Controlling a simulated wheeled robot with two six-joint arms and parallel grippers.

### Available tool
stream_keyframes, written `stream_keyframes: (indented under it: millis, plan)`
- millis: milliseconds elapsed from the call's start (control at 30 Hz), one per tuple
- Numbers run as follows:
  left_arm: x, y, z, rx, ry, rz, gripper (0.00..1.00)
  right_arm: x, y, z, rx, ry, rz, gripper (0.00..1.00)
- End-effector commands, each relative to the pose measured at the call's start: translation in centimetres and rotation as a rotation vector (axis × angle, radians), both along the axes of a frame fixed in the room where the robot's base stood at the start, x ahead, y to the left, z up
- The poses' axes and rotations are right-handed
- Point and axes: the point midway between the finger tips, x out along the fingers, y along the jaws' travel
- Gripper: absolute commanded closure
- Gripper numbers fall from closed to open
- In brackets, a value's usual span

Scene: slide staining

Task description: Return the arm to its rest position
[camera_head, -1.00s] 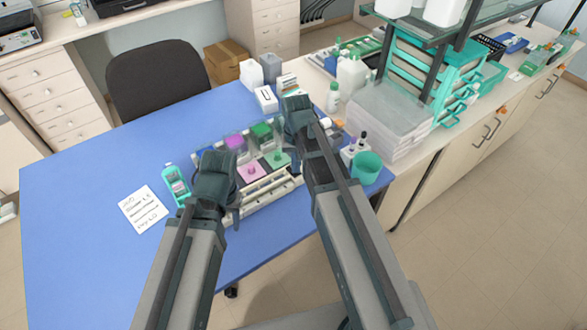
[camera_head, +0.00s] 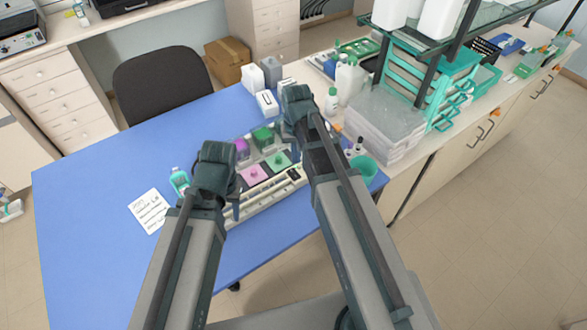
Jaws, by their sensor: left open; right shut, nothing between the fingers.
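My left gripper (camera_head: 222,180) is over the left end of the staining tray (camera_head: 262,203), above the blue table. It is open; its fingers are mostly hidden behind its own wrist. My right gripper (camera_head: 294,122) is over the back right part of the tray area. It is shut, with nothing seen in it, and its fingertips are largely hidden by the arm. In the tray area stand a pink block (camera_head: 253,174), a green block (camera_head: 279,160), a purple-filled container (camera_head: 241,146) and a green-filled container (camera_head: 263,137). The arms cover part of the tray.
The table's left side is clear.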

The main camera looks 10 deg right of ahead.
Motion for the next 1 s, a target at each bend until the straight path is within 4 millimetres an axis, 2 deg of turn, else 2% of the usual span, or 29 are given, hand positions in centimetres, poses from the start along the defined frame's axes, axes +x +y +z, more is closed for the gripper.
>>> stream_keyframes:
  millis: [267,367,533,600,700,800,1000]
  plan:
    - [0.0,0.0,-0.1,0.0,0.0,0.0,0.53,-0.3,0.2,-0.1,-0.001,0.001,0.007,1.0]
    - [0.0,0.0,-0.7,0.0,0.0,0.0,0.53,-2.4,2.2,-0.7,-0.012,0.008,0.073,1.0]
    - [0.0,0.0,-2.0,0.0,0.0,0.001,0.53,-8.7,7.1,-1.9,-0.054,0.03,0.289,1.0]
    - [0.0,0.0,-2.3,0.0,0.0,0.001,0.53,-10.9,8.4,-2.3,-0.07,0.038,0.368,1.0]
    - [0.0,0.0,-2.7,0.0,0.0,0.001,0.53,-13.2,9.7,-2.6,-0.088,0.045,0.452,1.0]
    - [0.0,0.0,-2.8,0.0,0.0,0.001,0.53,-14.3,10.3,-2.7,-0.099,0.05,0.497,1.0]
    - [0.0,0.0,-2.8,0.0,0.0,0.001,0.53,-14.4,10.5,-2.6,-0.102,0.052,0.509,1.0]
